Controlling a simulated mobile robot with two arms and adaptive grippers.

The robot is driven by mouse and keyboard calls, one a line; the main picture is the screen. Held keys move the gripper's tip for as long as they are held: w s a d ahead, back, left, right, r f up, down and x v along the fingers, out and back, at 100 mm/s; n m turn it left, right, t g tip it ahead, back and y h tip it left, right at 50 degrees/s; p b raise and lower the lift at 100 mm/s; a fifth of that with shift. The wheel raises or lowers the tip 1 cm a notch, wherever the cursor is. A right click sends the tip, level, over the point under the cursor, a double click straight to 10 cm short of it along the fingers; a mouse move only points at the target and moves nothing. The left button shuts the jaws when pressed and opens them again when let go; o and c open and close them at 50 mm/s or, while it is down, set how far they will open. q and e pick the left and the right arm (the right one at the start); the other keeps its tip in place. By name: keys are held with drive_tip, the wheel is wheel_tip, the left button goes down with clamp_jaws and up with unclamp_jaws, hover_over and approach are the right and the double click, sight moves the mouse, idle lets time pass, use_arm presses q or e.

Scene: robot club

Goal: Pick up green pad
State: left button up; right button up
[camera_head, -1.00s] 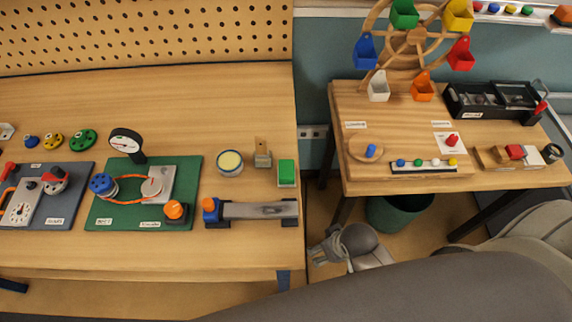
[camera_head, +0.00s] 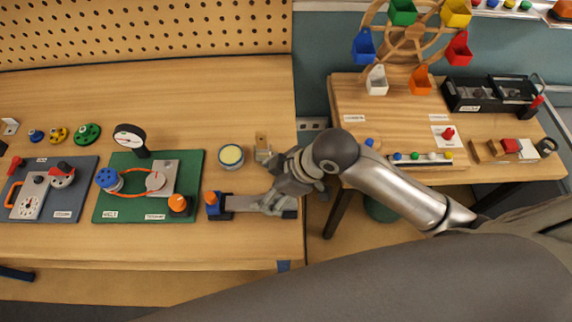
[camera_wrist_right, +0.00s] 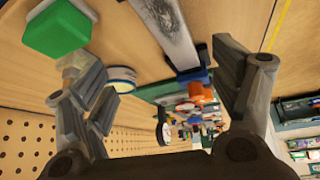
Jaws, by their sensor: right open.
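The green pad (camera_wrist_right: 58,28) is a bright green block at the upper left of the right wrist view, on a pale base. It lies just beyond the left finger there and is not between the fingers. In the head view my right gripper and forearm hide it. My right gripper (camera_head: 270,186) is open and empty over the right end of the left workbench. Its two spread fingers also show in the right wrist view (camera_wrist_right: 155,62). My left gripper is not in view.
Near my right gripper are a metal bar fixture with a blue-and-orange end (camera_head: 212,204), a round yellow-topped tin (camera_head: 231,156) and a small wooden stand (camera_head: 262,147). A green gauge board (camera_head: 125,206) lies further left. A ferris wheel (camera_head: 417,42) stands on the right table.

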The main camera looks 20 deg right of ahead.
drive_tip(key=w+d+r+n+g+h, duration=0.1)
drive_tip(key=w+d+r+n+g, duration=0.2)
drive_tip(key=w+d, duration=0.55)
drive_tip(key=f, duration=0.2)
drive_tip(key=f+p, duration=0.1)
drive_tip(key=shift+s+a+f+t, duration=0.2)
drive_tip(key=shift+s+f+t, duration=0.1)
drive_tip(key=shift+f+t, duration=0.1)
drive_tip(key=shift+s+a+f+p, duration=0.1)
drive_tip(key=shift+a+f+p, duration=0.05)
drive_tip(key=shift+f+p, duration=0.2)
drive_tip(key=x, duration=0.2)
drive_tip(key=p+x, duration=0.1)
drive_tip(key=shift+s+a+f, duration=0.1)
drive_tip(key=shift+s+f, duration=0.2)
drive_tip(key=shift+w+a+f, duration=0.1)
drive_tip(key=shift+w+f, duration=0.05)
drive_tip(key=shift+f, duration=0.25)
drive_tip(key=c, duration=1.1)
drive_tip(key=shift+r, duration=0.1)
